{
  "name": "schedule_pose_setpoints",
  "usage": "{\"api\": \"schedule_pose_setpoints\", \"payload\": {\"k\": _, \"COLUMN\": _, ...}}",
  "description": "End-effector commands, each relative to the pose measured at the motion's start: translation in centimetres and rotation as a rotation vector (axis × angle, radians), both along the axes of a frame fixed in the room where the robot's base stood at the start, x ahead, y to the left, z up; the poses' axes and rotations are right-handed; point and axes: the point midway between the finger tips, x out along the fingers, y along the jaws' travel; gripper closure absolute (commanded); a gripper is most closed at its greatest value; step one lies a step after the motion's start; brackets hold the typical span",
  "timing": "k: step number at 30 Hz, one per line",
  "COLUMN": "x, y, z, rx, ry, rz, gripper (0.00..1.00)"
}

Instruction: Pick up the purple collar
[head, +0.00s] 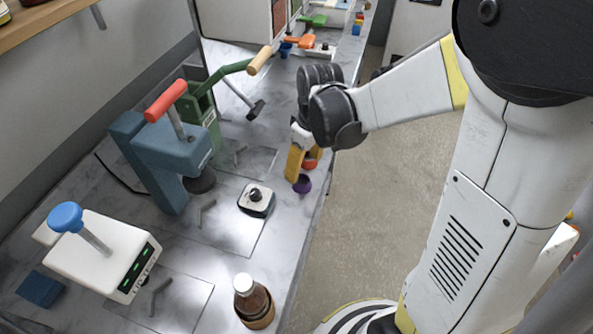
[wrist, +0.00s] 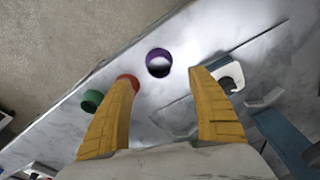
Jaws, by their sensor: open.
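The purple collar (wrist: 148,63) is a short ring with an open middle, lying on the marble worktop near its edge. In the head view it shows as a small purple ring (head: 302,186) just below my gripper (head: 299,163). In the wrist view my gripper (wrist: 164,77) has its two yellow fingers spread wide, with nothing between them. The collar appears ahead of the fingertips, between their lines and nearer the left one. It appears apart from both fingers.
A red collar (wrist: 127,80) sits partly behind the left finger, with a green collar (wrist: 91,100) beside it. A white block with a black knob (head: 256,199) stands near. A blue press (head: 170,155), a white device (head: 102,255) and a brown bottle (head: 252,302) stand on the worktop.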

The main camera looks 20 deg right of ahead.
Motion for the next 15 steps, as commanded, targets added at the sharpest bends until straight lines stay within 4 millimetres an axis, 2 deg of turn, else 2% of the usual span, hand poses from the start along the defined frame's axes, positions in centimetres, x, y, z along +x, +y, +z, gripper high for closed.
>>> {"api": "schedule_pose_setpoints", "payload": {"k": 1, "x": 0.1, "y": 0.0, "z": -0.9, "rx": 0.000, "ry": 0.000, "rz": 0.000, "gripper": 0.31}}
{"api": "schedule_pose_setpoints", "payload": {"k": 8, "x": 0.2, "y": 0.1, "z": -2.4, "rx": -0.001, "ry": 0.000, "rz": -0.001, "gripper": 0.31}}
{"api": "schedule_pose_setpoints", "payload": {"k": 15, "x": 0.4, "y": 0.1, "z": -6.2, "rx": 0.000, "ry": -0.001, "rz": -0.001, "gripper": 0.31}}
